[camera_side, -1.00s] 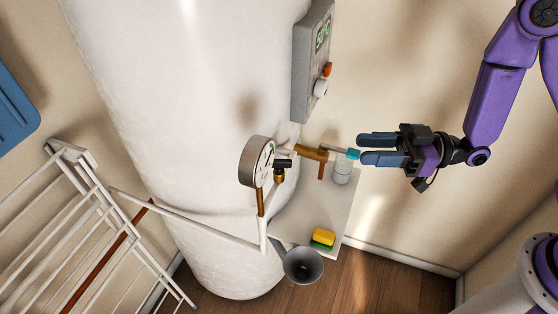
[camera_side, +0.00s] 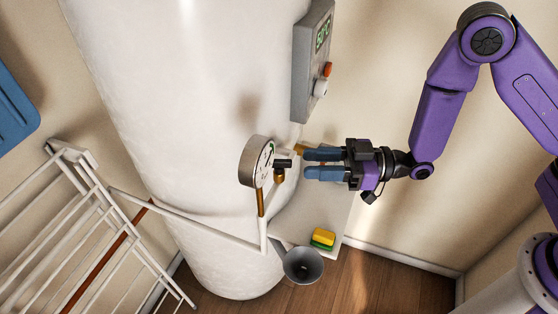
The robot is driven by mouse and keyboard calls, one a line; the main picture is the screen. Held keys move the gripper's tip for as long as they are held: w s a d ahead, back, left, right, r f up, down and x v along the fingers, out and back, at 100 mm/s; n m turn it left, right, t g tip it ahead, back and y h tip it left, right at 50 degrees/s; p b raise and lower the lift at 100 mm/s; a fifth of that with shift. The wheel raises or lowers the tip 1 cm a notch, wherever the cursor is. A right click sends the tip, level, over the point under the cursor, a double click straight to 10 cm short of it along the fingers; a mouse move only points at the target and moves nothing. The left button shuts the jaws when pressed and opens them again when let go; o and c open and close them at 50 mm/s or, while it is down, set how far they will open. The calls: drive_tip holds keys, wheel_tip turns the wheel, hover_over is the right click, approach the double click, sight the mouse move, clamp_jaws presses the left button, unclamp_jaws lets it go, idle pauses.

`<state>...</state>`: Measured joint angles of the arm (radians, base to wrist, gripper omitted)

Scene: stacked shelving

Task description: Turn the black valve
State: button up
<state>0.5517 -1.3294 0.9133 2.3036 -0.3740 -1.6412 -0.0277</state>
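The black valve (camera_side: 283,163) is a small dark handle on a brass fitting (camera_side: 279,176), just right of the round pressure gauge (camera_side: 257,162) on the white tank. My gripper (camera_side: 305,163) has two blue fingers pointing left, one above the other with a gap between them. The fingertips are just right of the black valve in the picture. I cannot tell whether they touch it. My gripper and fingers hide most of the brass pipe (camera_side: 300,149), the cyan-handled part and the small jar behind.
The white tank (camera_side: 200,120) fills the middle. A grey control box (camera_side: 312,60) with knobs is above. A shelf (camera_side: 330,212) holds a yellow and green sponge (camera_side: 323,239). A grey funnel (camera_side: 303,265) hangs below. A white rack (camera_side: 90,220) stands at left.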

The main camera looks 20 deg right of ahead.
sight(279, 160)
drive_tip(key=x, duration=0.7)
drive_tip(key=shift+w+a, duration=0.15)
drive_tip(key=shift+a, duration=0.15)
clamp_jaws()
